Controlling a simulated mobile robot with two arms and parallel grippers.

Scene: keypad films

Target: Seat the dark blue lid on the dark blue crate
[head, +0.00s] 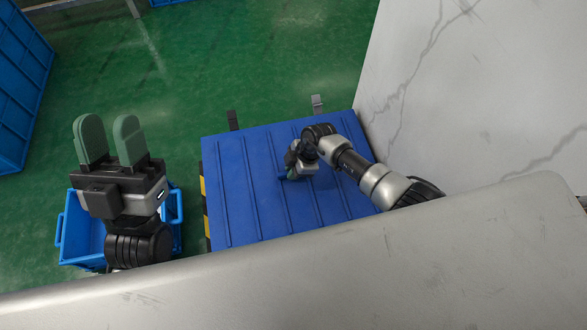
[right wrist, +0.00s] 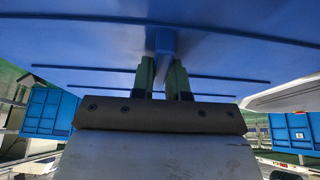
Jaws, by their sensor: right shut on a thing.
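The dark blue lid (head: 232,190) is a broad ribbed panel in the middle of the head view. It fills the top of the right wrist view (right wrist: 80,35), with its ribs running across. My right gripper (head: 290,176) is over the lid's middle, shut on the lid's small bar handle (right wrist: 163,44). My left gripper (head: 108,124) is open and empty, fingers apart, left of the lid. I cannot make out the dark blue crate for certain; anything under the lid is hidden, so I cannot tell whether the lid rests on it.
A yellow-and-black striped edge (head: 205,205) shows along the lid's left side. A smaller open blue crate (head: 80,240) is under my left arm. A marbled pale wall (head: 470,90) closes the right. Green floor lies free behind.

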